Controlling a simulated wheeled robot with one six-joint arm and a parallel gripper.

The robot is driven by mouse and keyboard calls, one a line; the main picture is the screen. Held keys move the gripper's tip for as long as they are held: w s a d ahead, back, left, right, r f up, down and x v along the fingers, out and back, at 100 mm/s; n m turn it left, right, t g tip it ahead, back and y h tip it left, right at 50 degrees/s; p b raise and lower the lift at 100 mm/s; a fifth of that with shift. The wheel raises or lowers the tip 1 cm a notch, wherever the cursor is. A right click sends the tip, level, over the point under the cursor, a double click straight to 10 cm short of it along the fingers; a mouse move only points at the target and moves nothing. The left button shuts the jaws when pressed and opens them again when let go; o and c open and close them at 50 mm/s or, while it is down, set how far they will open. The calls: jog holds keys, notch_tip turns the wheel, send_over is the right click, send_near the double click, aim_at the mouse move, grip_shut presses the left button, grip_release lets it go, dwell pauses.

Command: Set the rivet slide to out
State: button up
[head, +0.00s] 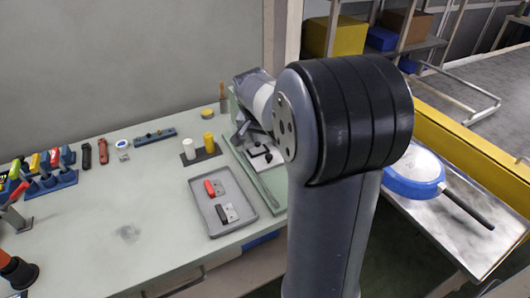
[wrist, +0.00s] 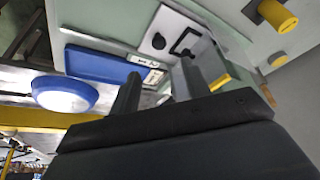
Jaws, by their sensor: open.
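A white panel (head: 266,160) with black fittings lies on the green-edged board at the right end of the bench. In the wrist view this panel (wrist: 176,22) shows a round black knob (wrist: 158,41) and a black bent handle (wrist: 186,42). A blue plate (wrist: 103,66) with a small marked white strip (wrist: 150,75) lies beside it. I cannot tell which part is the rivet slide or its setting. My gripper (wrist: 158,72) is open and empty, its fingers apart over this area. In the head view my arm hides part of the board.
A grey tray (head: 206,228) with red and black handled pieces lies left of the board. A white and a yellow cylinder (head: 208,141) stand behind it. A blue-rimmed pan (head: 414,173) rests on the metal conveyor at right, beside a yellow rail (head: 470,152). The bench middle is mostly clear.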

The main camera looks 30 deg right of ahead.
aim_at(269, 156)
jog(key=x, duration=1)
jog(key=shift+s, duration=0.1)
jog(key=shift+c, duration=0.4)
jog(key=shift+a, duration=0.1)
grip_shut()
